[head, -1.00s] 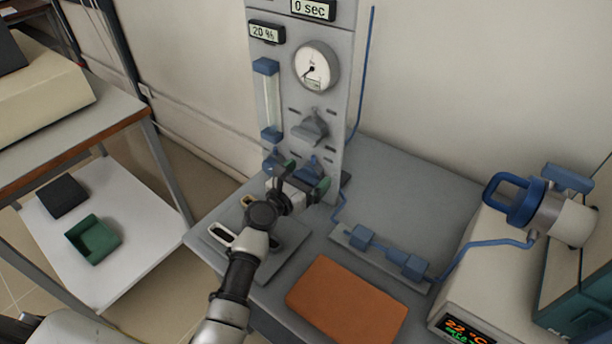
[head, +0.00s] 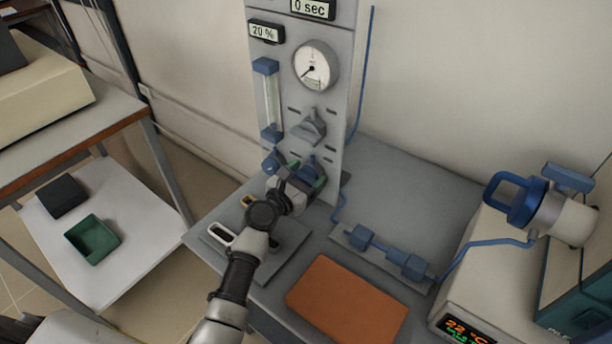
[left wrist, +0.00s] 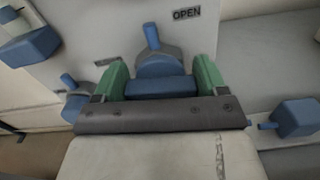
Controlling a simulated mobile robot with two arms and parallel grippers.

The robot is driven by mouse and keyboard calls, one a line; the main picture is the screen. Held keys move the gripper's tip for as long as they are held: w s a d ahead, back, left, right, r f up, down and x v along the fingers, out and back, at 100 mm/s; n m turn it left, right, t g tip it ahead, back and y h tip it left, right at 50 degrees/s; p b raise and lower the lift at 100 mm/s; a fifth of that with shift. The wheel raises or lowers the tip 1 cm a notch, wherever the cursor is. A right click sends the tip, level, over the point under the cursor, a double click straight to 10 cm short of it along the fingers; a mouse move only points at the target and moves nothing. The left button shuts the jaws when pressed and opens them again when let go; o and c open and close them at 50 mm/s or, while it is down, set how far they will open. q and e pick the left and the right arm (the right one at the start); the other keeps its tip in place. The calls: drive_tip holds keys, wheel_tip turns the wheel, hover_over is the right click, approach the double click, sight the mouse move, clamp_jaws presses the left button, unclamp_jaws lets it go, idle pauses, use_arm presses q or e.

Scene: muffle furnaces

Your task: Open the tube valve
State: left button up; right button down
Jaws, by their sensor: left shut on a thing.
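A blue valve handle (head: 309,163) is low on the grey panel, and it also shows in the left wrist view (left wrist: 160,88). Its narrow blue pointer (left wrist: 151,37) points up in the wrist view, left of an "OPEN" label (left wrist: 187,13). My left gripper (head: 303,175) is shut on this handle, with a green finger on each side of it (left wrist: 161,76). In the head view the gripper hides part of the handle. A second blue knob (head: 271,162) sits just left on the panel. My right gripper is not in view.
Above are a grey knob (head: 309,127), a dial gauge (head: 316,65) and a flow tube (head: 268,100). A blue inline fitting (head: 361,237) with tubing and an orange mat (head: 347,300) are on the table to the right. A furnace (head: 480,270) stands further right.

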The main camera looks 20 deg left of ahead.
use_arm(q)
drive_tip(key=m+b, duration=0.1)
drive_tip(key=m, duration=0.4)
drive_tip(key=shift+d+f, duration=0.15)
drive_tip(key=m, duration=0.4)
drive_tip(key=shift+b, duration=0.3)
drive_tip(key=m, duration=0.4)
drive_tip(key=shift+s+d+f, duration=0.1)
drive_tip(key=shift+d+f, duration=0.05)
drive_tip(key=shift+f+m+b, duration=0.1)
drive_tip(key=shift+m+b, duration=0.25)
drive_tip(key=shift+m, duration=1.45)
drive_tip(key=o, duration=0.9)
drive_tip(key=shift+s, duration=0.1)
